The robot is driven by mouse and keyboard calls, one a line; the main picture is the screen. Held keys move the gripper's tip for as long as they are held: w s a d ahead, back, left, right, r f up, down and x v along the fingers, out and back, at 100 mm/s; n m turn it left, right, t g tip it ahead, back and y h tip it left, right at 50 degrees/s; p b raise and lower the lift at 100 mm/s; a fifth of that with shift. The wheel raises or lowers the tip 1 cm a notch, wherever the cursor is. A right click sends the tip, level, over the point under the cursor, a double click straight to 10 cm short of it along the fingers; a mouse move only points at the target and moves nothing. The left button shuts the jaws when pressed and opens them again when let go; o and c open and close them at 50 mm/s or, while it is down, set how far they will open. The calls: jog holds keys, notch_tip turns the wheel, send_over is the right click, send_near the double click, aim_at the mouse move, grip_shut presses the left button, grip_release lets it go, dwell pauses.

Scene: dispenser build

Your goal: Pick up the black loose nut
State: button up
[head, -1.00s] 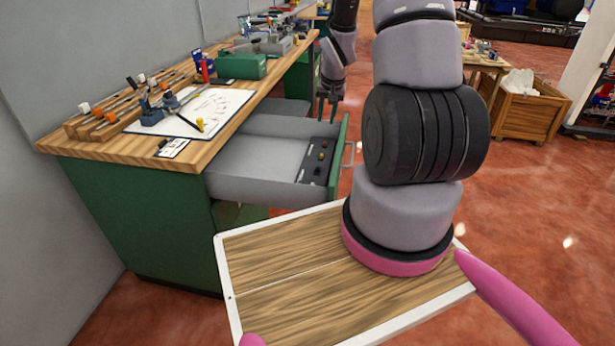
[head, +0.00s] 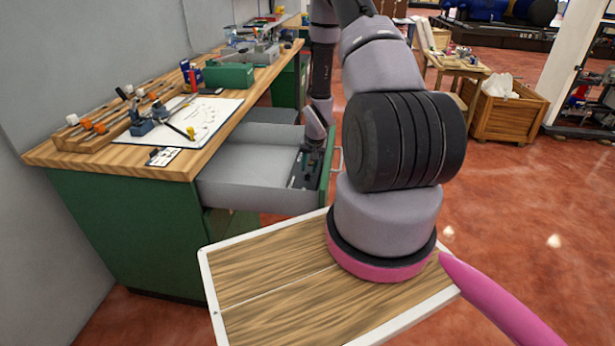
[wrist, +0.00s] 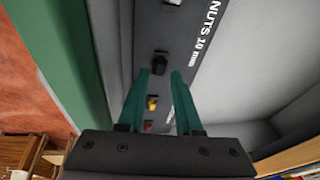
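The black nut (wrist: 160,62) shows in the wrist view on the dark strip marked "NUTS 10 mm" (wrist: 208,42). My gripper (wrist: 160,73) has two teal fingers, open, with the black nut just at or beyond the gap between their tips. I cannot tell how far the tips are above it. A brass nut (wrist: 152,103) shows between the fingers, nearer the palm.
The drawer's green front (head: 328,160) stands close beside my gripper. The workbench (head: 190,160) holds a clipboard (head: 190,120) and a green toolbox (head: 230,76). The left drawer floor is bare.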

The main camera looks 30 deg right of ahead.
jog(key=shift+x, duration=1.3)
grip_shut()
